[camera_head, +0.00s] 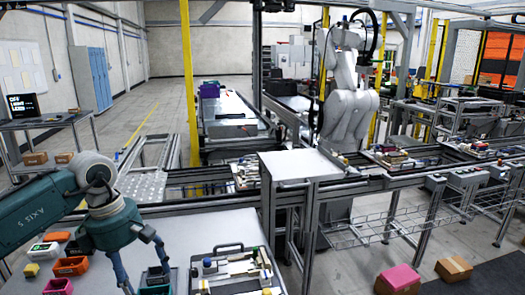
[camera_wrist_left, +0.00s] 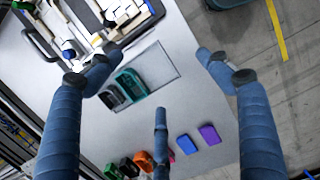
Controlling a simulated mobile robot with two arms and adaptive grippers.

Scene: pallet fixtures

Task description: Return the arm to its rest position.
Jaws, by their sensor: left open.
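My left arm (camera_head: 45,205) is teal-blue and comes in from the left in the head view, bent downward over the white table (camera_head: 190,228). My left gripper (camera_head: 145,275) points down between the small bins and the pallet fixture. In the left wrist view my left gripper (camera_wrist_left: 155,88) has its three fingers spread wide, with nothing between them. A teal bin (camera_wrist_left: 130,86) and a black bin (camera_wrist_left: 112,97) lie on the table below the fingers. My right gripper is not in view.
A pallet fixture (camera_head: 218,255) with parts lies right of my gripper. Orange-red bins (camera_head: 70,266) and a yellow piece (camera_head: 31,270) are at the left. Blue (camera_wrist_left: 187,144) and purple (camera_wrist_left: 209,134) pieces lie near the table edge. A conveyor frame (camera_head: 225,204) runs behind.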

